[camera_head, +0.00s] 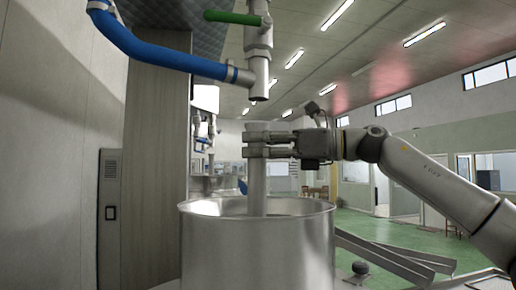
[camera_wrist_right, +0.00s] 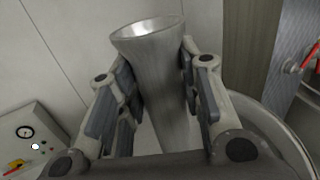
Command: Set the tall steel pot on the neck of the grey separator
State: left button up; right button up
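The tall steel pot (camera_head: 257,190) is a slender grey vessel with a flared open top. In the head view it is upright. My right gripper (camera_head: 252,145) comes from the right and is shut on its upper part. In the right wrist view the pot (camera_wrist_right: 158,90) lies between the finger pads of my right gripper (camera_wrist_right: 157,65). A wide round steel drum (camera_head: 258,248) is below it; its front rim hides the pot's lower end. I cannot tell whether the pot touches anything inside, or whether this drum belongs to the grey separator. My left gripper is not in view.
A steel pipe outlet (camera_head: 259,85) with a green-handled valve (camera_head: 233,18) hangs just above the pot. A blue hose (camera_head: 160,52) joins it from the left. A grey panel (camera_head: 158,160) stands at left. Metal rails (camera_head: 395,262) lie right of the drum; green floor is open beyond.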

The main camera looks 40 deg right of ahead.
jog(key=o, duration=0.4)
jog(key=shift+s+a, duration=0.15)
jog(key=v, duration=1.2)
dwell(0.4)
